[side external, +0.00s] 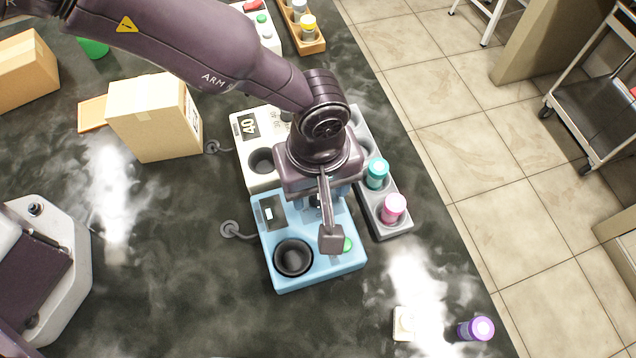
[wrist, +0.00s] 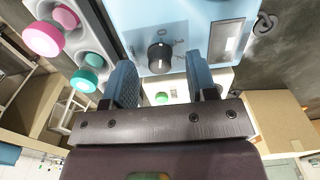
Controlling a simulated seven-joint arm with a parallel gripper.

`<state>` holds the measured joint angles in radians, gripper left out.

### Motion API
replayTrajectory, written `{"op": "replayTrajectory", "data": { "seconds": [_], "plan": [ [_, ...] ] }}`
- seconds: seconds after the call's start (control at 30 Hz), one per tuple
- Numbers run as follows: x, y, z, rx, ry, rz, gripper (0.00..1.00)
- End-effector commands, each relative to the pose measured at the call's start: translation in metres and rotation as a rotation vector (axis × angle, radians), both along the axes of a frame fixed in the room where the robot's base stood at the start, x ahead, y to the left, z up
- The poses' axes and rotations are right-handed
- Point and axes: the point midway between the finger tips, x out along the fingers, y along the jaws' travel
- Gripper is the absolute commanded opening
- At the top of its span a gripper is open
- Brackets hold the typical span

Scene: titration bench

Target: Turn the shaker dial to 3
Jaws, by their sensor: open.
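The blue shaker (side external: 330,268) stands on the dark bench, with a round black well and a small display on its top. Nothing is between the fingers. In the side view my gripper (side external: 322,197) is over the shaker and hides the dial.
A white device reading 40 (side external: 249,124) adjoins the shaker's far side. A grey rack (side external: 386,228) with teal (side external: 377,172) and pink (side external: 394,208) capped vials stands close on the right. A purple-capped vial (side external: 478,328) is near the front edge. Cardboard box (side external: 155,118) stands left.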

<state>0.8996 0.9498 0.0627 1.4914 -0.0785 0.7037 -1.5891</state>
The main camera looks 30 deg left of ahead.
Motion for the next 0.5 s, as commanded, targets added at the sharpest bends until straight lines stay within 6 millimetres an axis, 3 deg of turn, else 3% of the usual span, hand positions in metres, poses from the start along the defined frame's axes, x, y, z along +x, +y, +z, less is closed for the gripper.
{"op": "replayTrajectory", "data": {
  "seconds": [0.4, 0.5],
  "plan": [
    [0.0001, -0.0003, -0.0100, -0.001, -0.001, 0.000, 0.52],
    [0.0001, -0.0003, -0.0099, -0.001, -0.001, 0.000, 0.32]
  ]
}}
